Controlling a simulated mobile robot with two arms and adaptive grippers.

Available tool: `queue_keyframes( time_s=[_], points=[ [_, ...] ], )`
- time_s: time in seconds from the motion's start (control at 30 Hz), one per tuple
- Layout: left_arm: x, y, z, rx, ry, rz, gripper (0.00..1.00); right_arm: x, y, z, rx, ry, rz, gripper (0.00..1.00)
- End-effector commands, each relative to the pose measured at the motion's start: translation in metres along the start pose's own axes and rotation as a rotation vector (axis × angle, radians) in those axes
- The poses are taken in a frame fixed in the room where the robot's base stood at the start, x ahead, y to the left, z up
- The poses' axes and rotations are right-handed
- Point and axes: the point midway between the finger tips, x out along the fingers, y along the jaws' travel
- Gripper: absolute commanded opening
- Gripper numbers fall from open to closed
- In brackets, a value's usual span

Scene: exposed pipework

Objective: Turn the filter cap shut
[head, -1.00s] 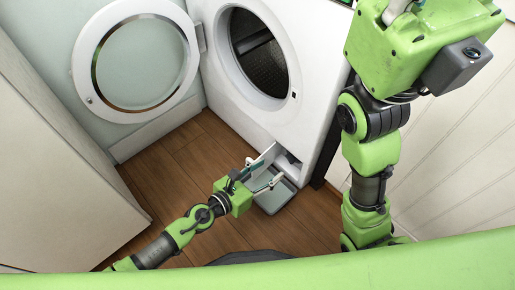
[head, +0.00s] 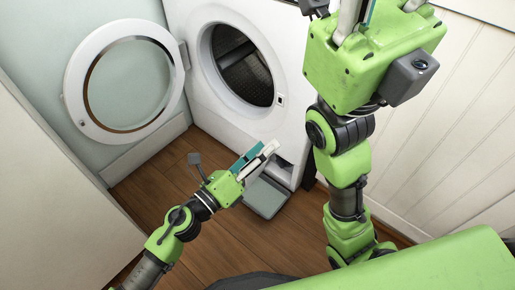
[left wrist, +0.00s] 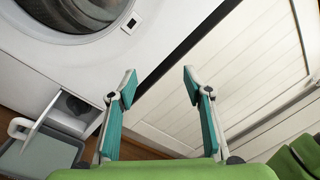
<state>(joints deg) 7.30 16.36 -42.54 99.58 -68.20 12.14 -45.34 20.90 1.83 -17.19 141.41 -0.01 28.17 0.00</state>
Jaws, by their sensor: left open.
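The filter cap (left wrist: 78,103) looks like a dark round part inside the small square opening low on the white washing machine (left wrist: 85,75). Its turn position cannot be made out. In the head view my left gripper mostly hides the opening (head: 284,166) and the cap does not show clearly. My left gripper (head: 257,154) is open and empty in front of the machine's lower right corner. In the left wrist view its fingertips (left wrist: 160,88) are apart, to the right of the opening. My right gripper (head: 378,10) is at the top edge, with its fingertips out of view.
A white flap (left wrist: 35,122) hangs open at the opening's left. A grey tray (head: 266,198) is below the opening. The round drum door (head: 125,80) stands open at the left. A panelled wall (head: 440,140) is at the right; wooden floor (head: 225,255) is clear in front.

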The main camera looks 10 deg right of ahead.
Motion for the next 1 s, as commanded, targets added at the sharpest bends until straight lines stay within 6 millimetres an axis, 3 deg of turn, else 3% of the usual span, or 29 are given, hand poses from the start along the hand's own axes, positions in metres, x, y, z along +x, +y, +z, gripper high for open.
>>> queue_keyframes(
  time_s=[0.2,0.57,0.63,0.73,0.83,0.9,0.97,1.0],
  points=[
    [0.002,-0.013,0.011,-0.059,-0.020,-0.031,0.46,0.001,0.000,0.000,0.000,0.000,0.000,0.40],
    [0.002,-0.016,0.013,-0.070,-0.022,-0.037,0.46,0.000,0.000,0.000,0.000,-0.001,0.000,0.40],
    [0.001,-0.025,0.016,-0.110,-0.026,-0.056,0.46,-0.001,0.001,0.003,0.001,-0.010,0.003,0.40],
    [-0.007,-0.067,0.033,-0.286,-0.048,-0.148,0.46,-0.009,0.003,0.011,0.006,-0.048,0.017,0.40],
    [-0.030,-0.138,0.074,-0.591,-0.078,-0.337,0.46,-0.026,0.006,0.020,0.014,-0.111,0.040,0.40],
    [-0.060,-0.193,0.115,-0.826,-0.094,-0.519,0.46,-0.041,0.008,0.025,0.021,-0.162,0.060,0.40],
    [-0.094,-0.234,0.152,-1.004,-0.097,-0.691,0.46,-0.055,0.009,0.026,0.027,-0.205,0.077,0.40],
    [-0.120,-0.258,0.176,-1.106,-0.095,-0.807,0.46,-0.063,0.009,0.026,0.030,-0.232,0.088,0.40]
  ],
)
